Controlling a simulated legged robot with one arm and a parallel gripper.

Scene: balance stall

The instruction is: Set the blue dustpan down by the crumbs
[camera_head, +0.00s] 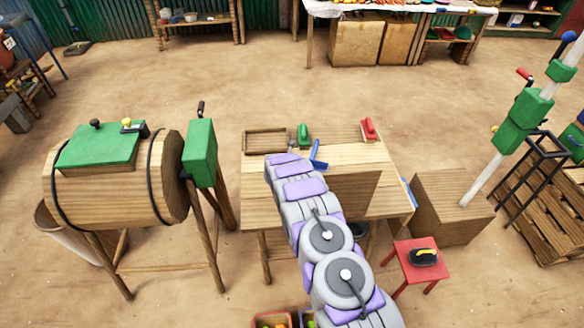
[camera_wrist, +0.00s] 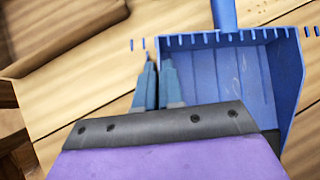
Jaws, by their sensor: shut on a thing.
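The blue dustpan (camera_head: 317,155) shows at the end of my arm, over the back part of the wooden table (camera_head: 255,212). In the wrist view the dustpan (camera_wrist: 240,80) fills the upper right, with a toothed edge and its handle pointing up out of frame. My gripper (camera_wrist: 156,72) has its two narrow fingers close together at the pan's left side, shut on it. I cannot tell whether the pan touches the tabletop.
A shallow wooden tray (camera_head: 265,141) lies at the table's back left, beside a green-handled thing (camera_head: 303,133). A red-handled thing (camera_head: 369,129) stands at the back right. A barrel on legs (camera_head: 115,185) is left; a red stool (camera_head: 419,262) is at the right front.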

